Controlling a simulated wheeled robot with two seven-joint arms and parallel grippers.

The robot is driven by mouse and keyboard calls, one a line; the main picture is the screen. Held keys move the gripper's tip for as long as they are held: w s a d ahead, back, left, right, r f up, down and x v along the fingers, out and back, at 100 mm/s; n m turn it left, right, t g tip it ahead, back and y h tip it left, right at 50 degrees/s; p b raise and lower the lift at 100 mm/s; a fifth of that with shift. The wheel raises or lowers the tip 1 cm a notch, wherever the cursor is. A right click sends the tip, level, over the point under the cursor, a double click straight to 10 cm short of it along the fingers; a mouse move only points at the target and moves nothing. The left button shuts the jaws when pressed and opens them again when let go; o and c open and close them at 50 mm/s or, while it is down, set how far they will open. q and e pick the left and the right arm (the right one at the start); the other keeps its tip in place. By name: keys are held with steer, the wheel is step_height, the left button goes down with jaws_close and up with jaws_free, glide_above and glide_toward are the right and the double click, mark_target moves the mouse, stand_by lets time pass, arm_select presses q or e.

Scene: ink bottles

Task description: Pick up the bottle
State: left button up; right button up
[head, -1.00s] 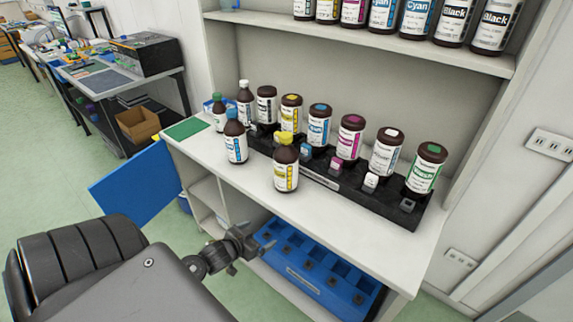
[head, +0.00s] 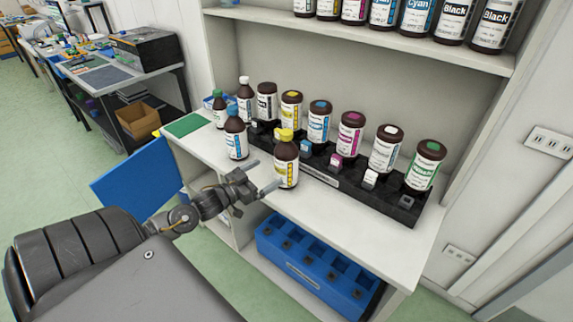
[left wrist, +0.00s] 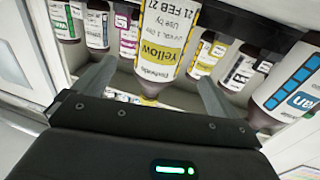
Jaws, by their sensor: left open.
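Several ink bottles stand on the white counter. The yellow-capped bottle (head: 286,160) stands upright in front of the black rack, with a white and yellow label. The blue-capped bottle (head: 235,137) stands to its left. My left gripper (head: 264,176) is open at the counter's front edge, its fingers pointing toward the yellow-capped bottle. In the left wrist view, the yellow-labelled bottle (left wrist: 163,45) appears upside down, between and beyond the two spread fingers (left wrist: 152,78). A cyan-labelled bottle (left wrist: 290,90) is close by on the right there. My right gripper is not in view.
A black rack (head: 335,178) holds several large bottles behind. A shelf (head: 360,39) with more bottles is above. A green mat (head: 188,125) lies at the counter's left end. A blue bin (head: 310,268) sits below the counter.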

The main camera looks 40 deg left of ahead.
mark_target(277, 166)
arm_select(q)
steer(key=w, duration=0.4)
steer(key=shift+w+d, duration=0.25)
steer(key=shift+d, duration=0.15)
steer(key=shift+w+r+p, duration=0.25)
steer(key=shift+w+p, duration=0.1)
steer(key=shift+p, duration=0.1)
steer(key=w, duration=0.2)
steer(key=w+p, duration=0.1)
steer(key=shift+w+d+r, duration=0.2)
steer(key=shift+w+d, duration=0.1)
steer(key=shift+w+d+f, duration=0.1)
steer(key=shift+w+d, duration=0.05)
steer(key=shift+w, duration=0.3)
steer(key=shift+s, duration=0.1)
steer(key=c, duration=1.4)
